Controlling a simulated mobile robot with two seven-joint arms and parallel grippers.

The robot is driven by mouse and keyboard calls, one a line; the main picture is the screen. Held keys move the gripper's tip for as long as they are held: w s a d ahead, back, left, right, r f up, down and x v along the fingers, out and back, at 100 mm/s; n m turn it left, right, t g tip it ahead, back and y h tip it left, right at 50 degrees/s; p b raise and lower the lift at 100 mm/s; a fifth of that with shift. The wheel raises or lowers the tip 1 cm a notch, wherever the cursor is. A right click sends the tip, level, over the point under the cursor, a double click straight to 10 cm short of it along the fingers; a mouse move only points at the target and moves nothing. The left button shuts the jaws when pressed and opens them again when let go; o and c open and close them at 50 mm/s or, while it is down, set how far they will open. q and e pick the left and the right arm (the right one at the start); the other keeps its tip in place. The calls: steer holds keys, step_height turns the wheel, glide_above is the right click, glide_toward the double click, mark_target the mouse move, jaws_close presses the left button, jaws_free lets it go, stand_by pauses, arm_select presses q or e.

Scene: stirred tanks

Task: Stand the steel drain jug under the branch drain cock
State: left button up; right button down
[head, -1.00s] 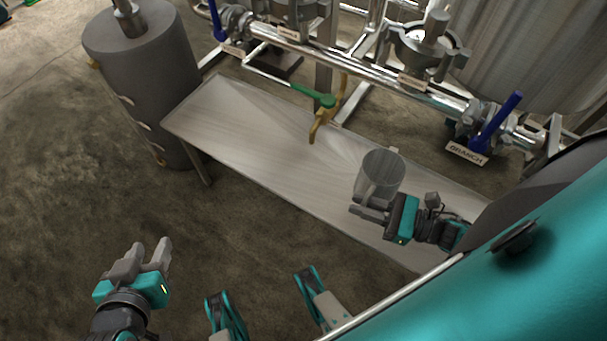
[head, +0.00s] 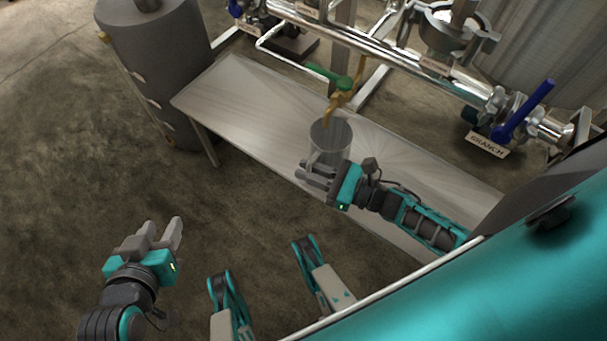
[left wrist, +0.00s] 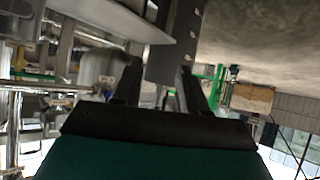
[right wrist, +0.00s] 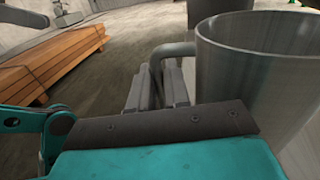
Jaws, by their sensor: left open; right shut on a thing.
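The steel drain jug (head: 331,134) is upright over the bench, its open mouth just below and slightly left of the brass drain cock (head: 336,103) with the green lever (head: 329,75). I cannot tell whether its base touches the bench. My right gripper (head: 308,173) is shut on the jug's handle. In the right wrist view, the jug (right wrist: 262,75) stands right of the fingers (right wrist: 158,88), which close on the handle (right wrist: 170,50). My left gripper (head: 163,230) is open and empty over the floor at lower left; its fingers (left wrist: 157,80) hold nothing.
The steel bench (head: 240,95) is clear to the left and right of the jug. A grey tank (head: 160,65) stands at its left end. Pipework with a blue-handled valve (head: 525,110) and a BRANCH label (head: 487,146) runs behind. Wooden planks (right wrist: 50,62) lie on the floor.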

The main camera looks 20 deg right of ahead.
arm_select(q)
steer(key=shift+w+d+f+b, duration=0.1)
steer(key=shift+w+d+b, duration=0.25)
steer(key=shift+b, duration=0.65)
arm_select(e)
steer(key=f, duration=0.1)
steer(key=w+f, duration=0.1)
steer(key=a+f, duration=0.1)
steer(key=shift+w+f, duration=0.15)
steer(key=shift+f, duration=0.05)
steer(key=shift+f, duration=0.15)
steer(key=c, duration=1.1)
jaws_free()
arm_select(q)
steer(key=shift+f, duration=0.1)
steer(key=shift+s+f, duration=0.1)
steer(key=shift+s, duration=0.05)
